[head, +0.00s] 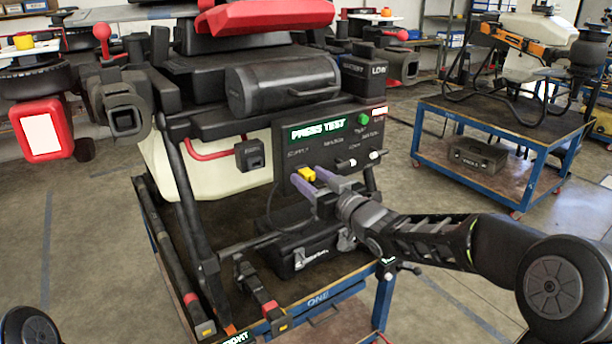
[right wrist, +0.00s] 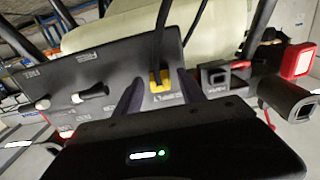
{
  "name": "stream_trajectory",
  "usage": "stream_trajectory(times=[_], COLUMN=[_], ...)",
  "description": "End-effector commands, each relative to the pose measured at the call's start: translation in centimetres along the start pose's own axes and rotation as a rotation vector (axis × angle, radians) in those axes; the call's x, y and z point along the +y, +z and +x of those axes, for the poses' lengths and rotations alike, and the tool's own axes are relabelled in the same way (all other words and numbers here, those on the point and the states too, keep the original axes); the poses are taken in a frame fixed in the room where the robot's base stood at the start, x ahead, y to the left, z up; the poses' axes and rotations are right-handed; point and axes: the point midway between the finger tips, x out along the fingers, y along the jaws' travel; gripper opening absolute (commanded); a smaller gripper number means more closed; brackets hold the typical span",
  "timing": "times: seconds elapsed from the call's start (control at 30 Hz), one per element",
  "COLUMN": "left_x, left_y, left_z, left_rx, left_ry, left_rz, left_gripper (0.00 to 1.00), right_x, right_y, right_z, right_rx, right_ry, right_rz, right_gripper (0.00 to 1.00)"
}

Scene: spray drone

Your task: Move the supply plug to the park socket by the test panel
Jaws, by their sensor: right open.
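The yellow supply plug (head: 307,174) sits at the SUPPLY label on the dark test panel (head: 340,150), with a black cable attached. In the right wrist view the plug (right wrist: 161,82) lies between my right gripper's (right wrist: 157,90) two purple-grey fingers, with gaps showing at its sides. My right gripper (head: 314,181) is open around the plug, in front of the panel. The park socket (head: 250,153) is a black block left of the panel; in the right wrist view the park socket (right wrist: 216,73) is right of the plug. My left gripper is not in view.
A black case (head: 300,254) lies on the blue cart below. Dark frame legs and a red pipe (head: 207,153) are near the park socket. Another cart (head: 480,180) stands right.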

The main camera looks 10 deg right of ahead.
Motion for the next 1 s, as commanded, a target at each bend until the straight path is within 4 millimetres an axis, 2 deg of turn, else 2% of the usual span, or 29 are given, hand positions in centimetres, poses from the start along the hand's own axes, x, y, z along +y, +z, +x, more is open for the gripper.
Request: stream_trajectory(times=[1.0], left_x=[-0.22], left_y=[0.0], left_z=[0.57], left_rx=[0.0], left_ry=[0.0], left_rz=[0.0], left_gripper=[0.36], right_x=[0.02], right_y=[0.05], right_z=[-0.03], right_rx=[0.001], right_ry=[0.0], right_rz=[0.0], right_gripper=[0.47])
